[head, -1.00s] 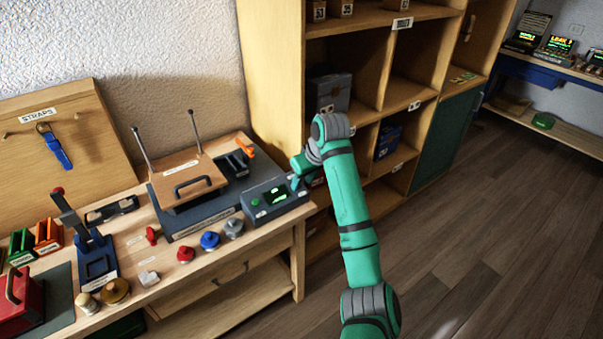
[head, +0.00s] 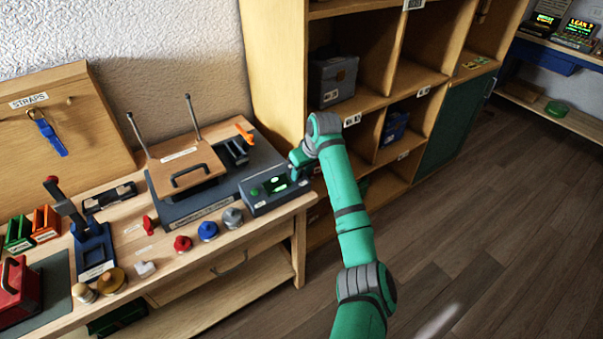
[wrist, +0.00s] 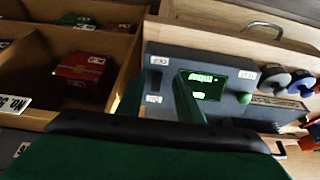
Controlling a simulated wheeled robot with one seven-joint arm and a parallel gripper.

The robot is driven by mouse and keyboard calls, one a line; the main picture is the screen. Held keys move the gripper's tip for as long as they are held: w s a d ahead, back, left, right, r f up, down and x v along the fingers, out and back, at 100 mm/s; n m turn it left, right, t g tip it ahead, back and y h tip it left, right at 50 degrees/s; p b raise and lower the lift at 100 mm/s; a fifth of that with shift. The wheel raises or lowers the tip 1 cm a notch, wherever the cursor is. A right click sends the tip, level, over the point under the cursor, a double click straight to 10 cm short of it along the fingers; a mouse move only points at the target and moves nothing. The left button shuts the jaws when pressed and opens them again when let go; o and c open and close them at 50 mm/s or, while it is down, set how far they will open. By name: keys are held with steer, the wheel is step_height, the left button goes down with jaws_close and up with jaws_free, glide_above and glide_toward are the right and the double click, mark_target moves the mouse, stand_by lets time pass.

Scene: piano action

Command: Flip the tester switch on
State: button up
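The tester (head: 268,190) is a dark blue-grey box with a lit green display, at the right end of the bench. In the wrist view the tester (wrist: 220,108) shows its display, a green knob and, at its left side, a dark switch slot (wrist: 157,80) between two small white labels. The labels are too blurred to read, and the lever's position cannot be told. My gripper (head: 296,168) is at the tester's right end. Contact cannot be told.
A wooden cubby shelf (head: 360,95) stands just right of the bench, close to my arm. A press-like fixture (head: 187,172) stands left of the tester. Red, blue and grey knobs (head: 208,230) lie in front. The floor at right is clear.

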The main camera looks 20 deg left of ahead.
steer(key=shift+w+f, duration=0.25)
steer(key=shift+f, duration=0.3)
jaws_close()
steer(key=shift+a, duration=0.1)
steer(key=shift+w+a+r+g+h, duration=0.25)
steer(key=shift+w+g+h, duration=0.1)
steer(key=shift+g+h, duration=0.45)
steer(key=shift+a+r+g+h, duration=0.1)
steer(key=shift+a+g+h, duration=0.15)
steer(key=shift+h, duration=0.45)
steer(key=shift+d, duration=0.2)
